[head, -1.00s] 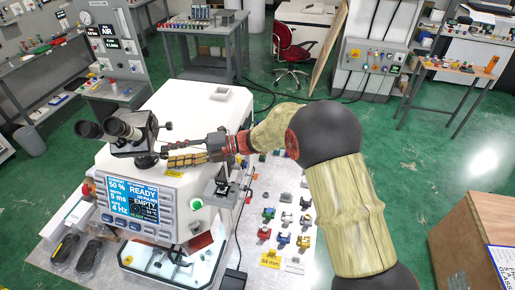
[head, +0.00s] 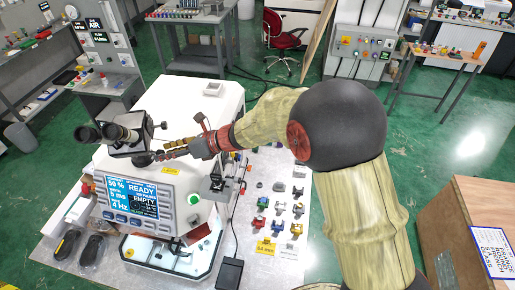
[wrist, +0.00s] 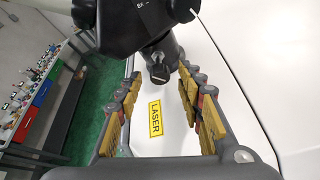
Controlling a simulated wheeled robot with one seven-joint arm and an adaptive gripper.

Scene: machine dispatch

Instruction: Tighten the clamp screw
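The white laser machine (head: 185,110) carries a black microscope head (head: 125,135) with two eyepieces on its top left. A short dark knob stem (head: 162,125) sticks out at the head's right side. I cannot tell whether this is the clamp screw. My gripper (head: 162,153) reaches in from the right, low over the machine top by the microscope's base. In the wrist view my gripper (wrist: 160,76) is open, its padded fingers apart. A round black microscope part (wrist: 160,65) shows between the fingertips, with no clear contact. The yellow LASER label (wrist: 155,118) lies below, between the fingers.
The machine's screen (head: 132,197) reads READY and EMPTY. A small black device (head: 215,183) stands at the machine's right front edge. Several coloured clamp-like parts (head: 262,202) lie on the table to the right. A wooden crate (head: 470,215) stands at the far right.

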